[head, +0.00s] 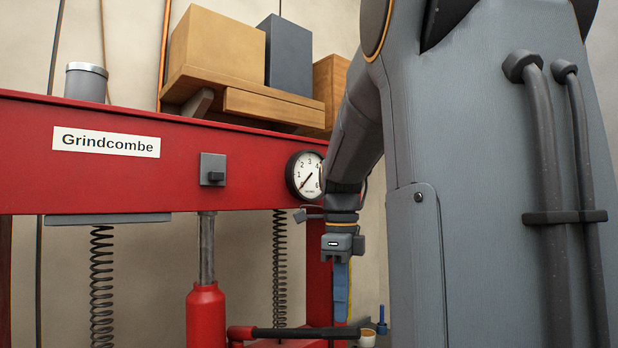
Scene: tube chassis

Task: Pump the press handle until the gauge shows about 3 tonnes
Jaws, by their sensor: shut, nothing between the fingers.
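The red press has a round white gauge (305,175) on the right of its crossbeam. The gauge's needle points to the lower left, near the low end of the scale. A red jack (206,312) stands below the beam with its grey ram up at the beam. The black pump handle (305,333) runs out to the right from a red socket beside the jack, roughly level. My gripper (341,312) points down just above the handle's right end, its blue fingers shut and empty. Whether they touch the handle is unclear.
The press's red crossbeam (120,135) and right post stand close to my gripper. A coil spring (280,265) hangs left of the post. A wooden shelf (265,105) with boxes is above. A small cup (367,338) sits at the lower right.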

